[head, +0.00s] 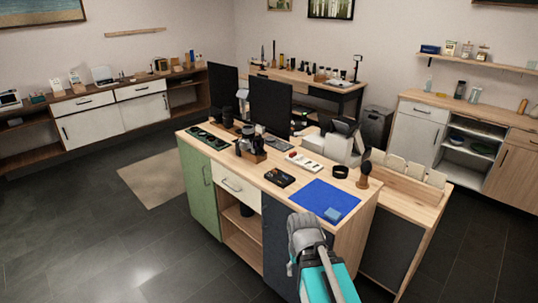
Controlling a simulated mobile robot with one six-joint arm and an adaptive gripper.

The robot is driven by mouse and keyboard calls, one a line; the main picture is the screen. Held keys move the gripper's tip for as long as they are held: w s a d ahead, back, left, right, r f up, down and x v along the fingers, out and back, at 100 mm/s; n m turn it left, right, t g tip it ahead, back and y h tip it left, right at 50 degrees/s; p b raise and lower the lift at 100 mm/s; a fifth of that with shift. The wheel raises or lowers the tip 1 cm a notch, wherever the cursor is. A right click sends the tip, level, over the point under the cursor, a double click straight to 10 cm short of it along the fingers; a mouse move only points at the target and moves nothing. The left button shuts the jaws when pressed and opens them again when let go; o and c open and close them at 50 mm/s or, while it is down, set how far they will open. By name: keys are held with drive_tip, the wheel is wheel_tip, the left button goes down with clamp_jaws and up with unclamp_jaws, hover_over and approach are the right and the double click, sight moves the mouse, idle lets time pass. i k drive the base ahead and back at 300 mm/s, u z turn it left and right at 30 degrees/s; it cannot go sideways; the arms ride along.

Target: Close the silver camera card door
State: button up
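A small camera-like object (249,143), dark with some lighter grey, sits on a wooden block on the wooden counter (225,165), left of the middle of its top. It is too small to tell whether it is the silver camera, and I cannot make out a card door or whether one is open. My arm, with teal and grey links, rises from the bottom of the view in front of the counter's right end. My gripper's fingertips do not show.
The counter also holds a blue mat (318,202), a black tray (279,177), a white tray (305,162), a dark-headed brush (363,174) and two monitors (270,105). A green tray (208,139) lies at its left end. Dark floor (130,240) is clear at the left.

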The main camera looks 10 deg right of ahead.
sight(260, 150)
drive_tip(key=z, duration=0.05)
drive_tip(key=i, duration=0.9)
drive_tip(key=u, duration=0.1)
